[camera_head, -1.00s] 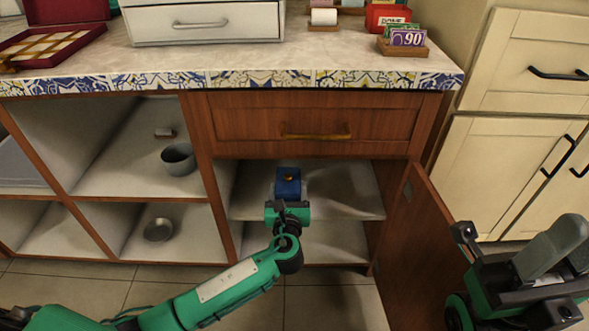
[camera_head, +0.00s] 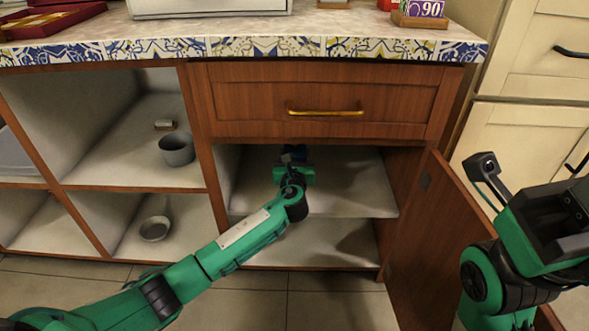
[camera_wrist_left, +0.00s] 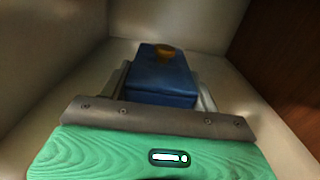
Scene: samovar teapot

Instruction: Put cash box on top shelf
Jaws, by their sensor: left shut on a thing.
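The cash box is a small blue box with a yellow-orange knob on its lid. It shows clearly in the left wrist view (camera_wrist_left: 160,78), between the fingers. My left gripper (camera_wrist_left: 162,92) is shut on it, inside the cabinet. In the head view the left gripper (camera_head: 295,158) reaches in over the top shelf (camera_head: 350,192) of the open cabinet, and hides most of the blue box. I cannot tell whether the box touches the shelf. My right gripper is not clearly visible; part of my right arm shows at the right.
The cabinet door (camera_head: 425,235) stands open at the right, close to my right arm. A closed drawer (camera_head: 320,100) and the countertop are above the opening. A lower shelf (camera_head: 320,243) is empty. Open cubbies at the left hold a grey pot (camera_head: 177,149) and a bowl (camera_head: 155,229).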

